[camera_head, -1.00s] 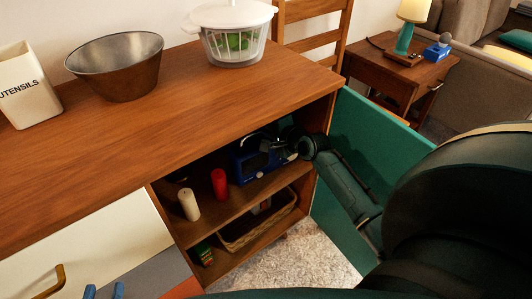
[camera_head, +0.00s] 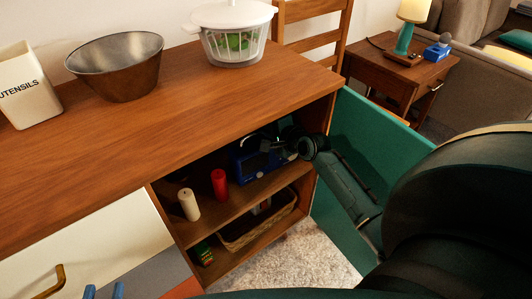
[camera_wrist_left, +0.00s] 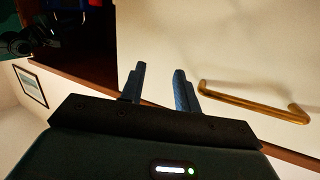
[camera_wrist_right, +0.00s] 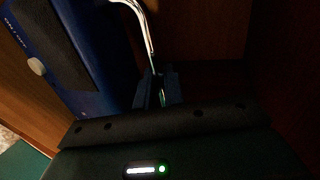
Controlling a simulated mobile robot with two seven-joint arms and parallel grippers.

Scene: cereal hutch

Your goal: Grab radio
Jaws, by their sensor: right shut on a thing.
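The blue radio (camera_head: 245,168) is on the upper shelf inside the open cabinet, partly hidden by my right arm. In the right wrist view the radio's blue side (camera_wrist_right: 88,98) and dark front fill the left, with a round knob and a pale curved handle. My right gripper (camera_wrist_right: 157,88) is shut on the lower end of that handle; in the head view its fingers are hard to make out in the shade. My left gripper (camera_head: 104,291) is open and empty in front of the cabinet's white drawer front; its two blue fingers stand apart in the left wrist view (camera_wrist_left: 160,85).
A white candle (camera_head: 189,204) and a red candle (camera_head: 219,184) stand left of the radio. A basket (camera_head: 230,240) is on the shelf below. The open green door (camera_head: 365,130) borders my right arm. A bowl (camera_head: 115,75) and salad spinner (camera_head: 232,38) stand on top.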

